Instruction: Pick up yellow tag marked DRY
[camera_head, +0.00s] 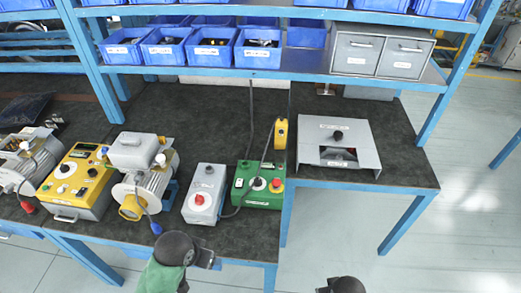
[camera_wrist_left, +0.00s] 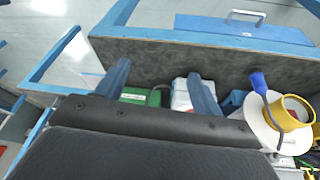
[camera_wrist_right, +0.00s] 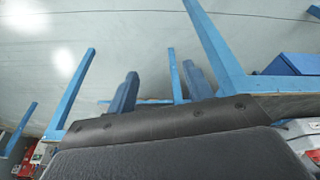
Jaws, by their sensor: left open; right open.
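I cannot make out a tag that reads DRY in any view. A small yellow piece (camera_head: 281,133) stands at the right back of the green control box (camera_head: 256,186), beside a dark cable; its lettering is too small to read. My left gripper (camera_head: 207,256) is at the bench's front edge, below the grey box with the red knob (camera_head: 203,194). Its two fingers (camera_wrist_left: 160,88) are apart with nothing between them. My right gripper (camera_head: 324,288) is at the bottom edge of the head view, in front of the bench. Its fingers (camera_wrist_right: 160,90) are apart and empty.
A grey open-front housing (camera_head: 363,158) sits on the right bench. Blower motors (camera_head: 150,182) and a yellow control box (camera_head: 88,185) stand at the left. Blue bins (camera_head: 212,47) and grey drawers (camera_head: 404,58) fill the shelf above. The bench behind the boxes is mostly clear.

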